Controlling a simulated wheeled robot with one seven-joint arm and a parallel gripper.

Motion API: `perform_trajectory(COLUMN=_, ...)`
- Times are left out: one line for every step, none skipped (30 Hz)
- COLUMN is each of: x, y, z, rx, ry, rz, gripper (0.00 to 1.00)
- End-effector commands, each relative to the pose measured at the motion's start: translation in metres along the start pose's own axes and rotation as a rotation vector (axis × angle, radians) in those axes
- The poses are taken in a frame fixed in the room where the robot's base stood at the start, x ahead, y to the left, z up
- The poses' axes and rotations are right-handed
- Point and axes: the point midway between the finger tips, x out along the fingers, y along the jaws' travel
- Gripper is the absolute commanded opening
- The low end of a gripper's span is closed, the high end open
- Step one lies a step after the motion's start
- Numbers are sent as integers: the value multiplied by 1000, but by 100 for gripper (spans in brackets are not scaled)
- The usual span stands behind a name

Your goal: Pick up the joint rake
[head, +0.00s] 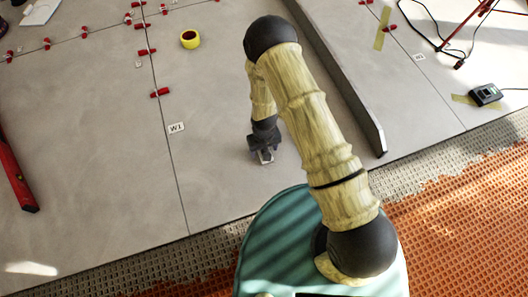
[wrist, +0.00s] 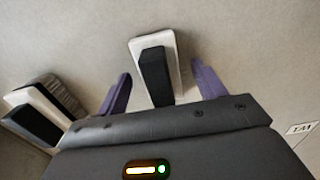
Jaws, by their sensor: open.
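What appears to be the joint rake is a pale flat piece with a black block on it, lying on the grey tiles. In the wrist view it (wrist: 172,45) lies between and slightly beyond the two purple fingertips of my gripper (wrist: 157,72). The fingers are apart, one on each side of its black block, with no contact visible. In the head view my gripper (head: 264,148) points down at the floor, and only a small pale part of the tool (head: 266,158) shows below it.
A second pale-and-black tool (wrist: 35,115) with a dark block lies at left in the wrist view. In the head view a long grey bar (head: 345,85) lies to the right. Tile around W1 (head: 176,127) is clear.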

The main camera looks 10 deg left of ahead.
Motion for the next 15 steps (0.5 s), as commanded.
perform_trajectory(x=-1, y=0, z=0, rx=0, ry=0, rz=0, gripper=69)
perform_trajectory(x=-1, y=0, z=0, rx=0, ry=0, rz=0, gripper=69)
perform_trajectory(x=-1, y=0, z=0, rx=0, ry=0, rz=0, gripper=69)
perform_trajectory(x=-1, y=0, z=0, rx=0, ry=0, rz=0, gripper=69)
perform_trajectory(x=-1, y=0, z=0, rx=0, ry=0, rz=0, gripper=69)
perform_trajectory(x=-1, y=0, z=0, rx=0, ry=0, rz=0, gripper=69)
perform_trajectory(x=-1, y=0, z=0, rx=0, ry=0, rz=0, gripper=69)
perform_trajectory(x=-1, y=0, z=0, rx=0, ry=0, rz=0, gripper=69)
perform_trajectory(x=-1, y=0, z=0, rx=0, ry=0, rz=0, gripper=69)
perform_trajectory(x=-1, y=0, z=0, rx=0, ry=0, rz=0, gripper=69)
perform_trajectory(x=-1, y=0, z=0, rx=0, ry=0, rz=0, gripper=69)
perform_trajectory(x=-1, y=0, z=0, rx=0, ry=0, rz=0, gripper=69)
perform_trajectory(x=-1, y=0, z=0, rx=0, ry=0, rz=0, gripper=69)
perform_trajectory(x=-1, y=0, z=0, rx=0, ry=0, rz=0, gripper=63)
perform_trajectory(x=-1, y=0, z=0, rx=0, ry=0, rz=0, gripper=55)
